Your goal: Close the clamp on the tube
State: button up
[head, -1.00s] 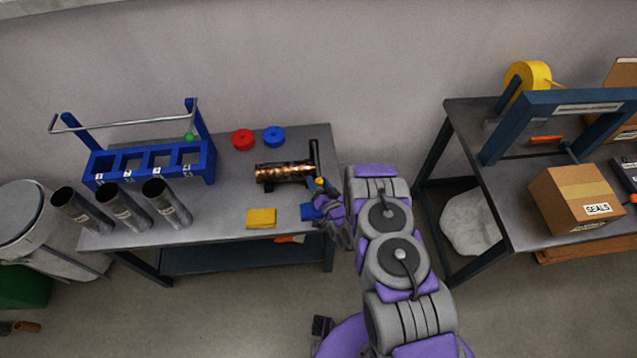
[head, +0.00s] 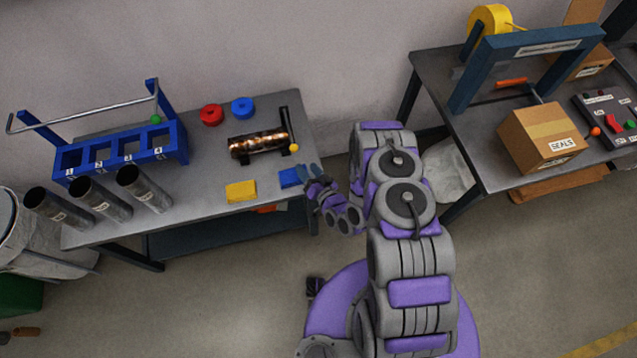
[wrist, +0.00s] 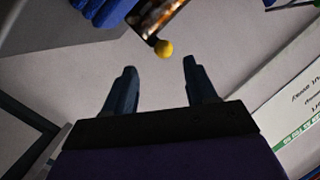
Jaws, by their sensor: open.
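A copper-coloured tube (head: 258,143) lies in a dark holder near the right end of the left table. A black clamp bar (head: 284,121) with a yellow ball knob (head: 294,147) stands at the tube's right end. I cannot tell how far the clamp is swung. My gripper (head: 309,171) is open and empty, just off the table's right edge, in front of the knob. In the wrist view, the yellow knob (wrist: 163,48) sits beyond and between my spread fingertips (wrist: 160,66), apart from both. Part of the tube (wrist: 155,14) shows behind it.
A blue block (head: 290,178) lies beside my gripper and a yellow block (head: 241,192) to its left. Red (head: 212,115) and blue (head: 243,108) discs sit behind the tube. A blue rack (head: 120,152) stands left. A second table (head: 430,75) stands right.

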jog(key=f+p+v, duration=0.1)
jog(key=p+v, duration=0.1)
jog(key=v, duration=0.4)
jog(key=shift+s+r, duration=0.25)
jog(key=shift+r, duration=0.2)
jog(key=shift+d, duration=0.15)
